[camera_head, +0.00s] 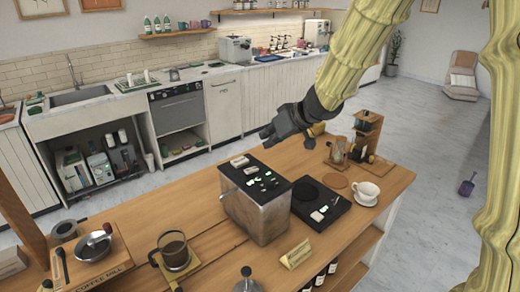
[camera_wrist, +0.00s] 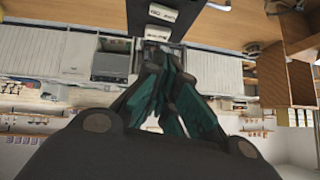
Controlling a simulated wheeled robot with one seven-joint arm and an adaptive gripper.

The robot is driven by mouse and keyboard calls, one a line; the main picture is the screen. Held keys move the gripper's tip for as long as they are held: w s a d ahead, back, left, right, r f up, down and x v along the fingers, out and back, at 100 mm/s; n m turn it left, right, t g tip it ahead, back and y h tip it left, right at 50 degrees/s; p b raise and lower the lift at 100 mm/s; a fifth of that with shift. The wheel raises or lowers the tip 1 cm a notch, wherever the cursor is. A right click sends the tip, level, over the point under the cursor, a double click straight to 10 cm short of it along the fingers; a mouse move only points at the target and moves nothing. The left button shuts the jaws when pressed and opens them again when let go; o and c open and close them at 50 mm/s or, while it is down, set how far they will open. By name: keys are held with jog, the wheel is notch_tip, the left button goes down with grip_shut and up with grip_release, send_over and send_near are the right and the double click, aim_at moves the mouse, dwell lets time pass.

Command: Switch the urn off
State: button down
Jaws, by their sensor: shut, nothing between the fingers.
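A steel box with a black top (camera_head: 258,210) stands on the wooden counter; it may be the urn, but I cannot tell for sure. Its top carries pale labels (camera_head: 240,161) and several small switch-like parts (camera_head: 262,182), too small to read as on or off. My gripper (camera_head: 268,136) is shut and empty, above and behind the box, apart from it. In the wrist view my gripper's dark green fingers (camera_wrist: 168,62) are together at the middle. Pale labels on a dark surface (camera_wrist: 161,13) show at the top edge there.
A black scale-like unit (camera_head: 320,207) sits right of the box, with a white cup (camera_head: 366,192) beyond it. A small sign (camera_head: 296,254) stands in front. A wooden stand (camera_head: 366,130) is at the back right.

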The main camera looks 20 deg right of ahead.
send_over(251, 170)
jog(key=f, duration=0.6)
jog(key=shift+s+d+f, duration=0.1)
jog(key=shift+s+d, duration=0.1)
jog(key=shift+d, duration=0.15)
jog(key=shift+w+a+f+b, duration=0.1)
jog(key=shift+a+f+b, duration=0.1)
jog(key=shift+f, duration=0.4)
jog(key=shift+w+a+f+b, duration=0.1)
jog(key=shift+f+b, duration=0.05)
jog(key=shift+f, duration=0.4)
jog(key=shift+a+f, duration=0.1)
jog(key=shift+f, duration=0.9)
